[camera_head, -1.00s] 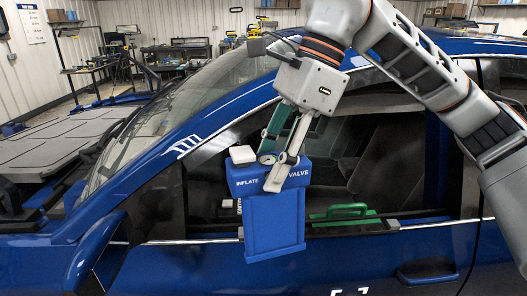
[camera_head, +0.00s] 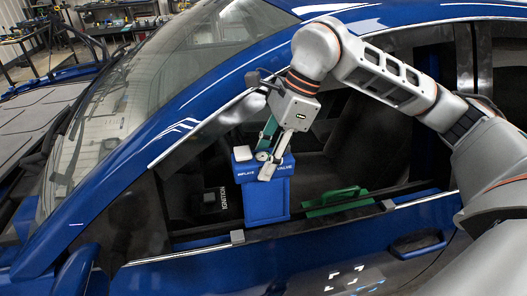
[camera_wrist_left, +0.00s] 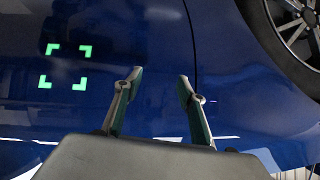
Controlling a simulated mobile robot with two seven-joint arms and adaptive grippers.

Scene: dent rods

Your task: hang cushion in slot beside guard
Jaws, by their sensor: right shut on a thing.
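The cushion is a blue block (camera_head: 266,202) with "INFLATE" and "VALVE" lettering on its top part. It is upright in the car's window opening, its lower end close to the sill. I cannot tell whether it touches the sill. My right gripper (camera_head: 267,168) is shut on its top. The green guard (camera_head: 338,201) with a raised handle lies along the sill, right of the cushion and apart from it. The slot cannot be made out. My left gripper (camera_wrist_left: 159,80) is open and empty, facing the blue car body in the left wrist view.
The window pillar and roof edge frame the opening. A door handle (camera_head: 418,244) is below right.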

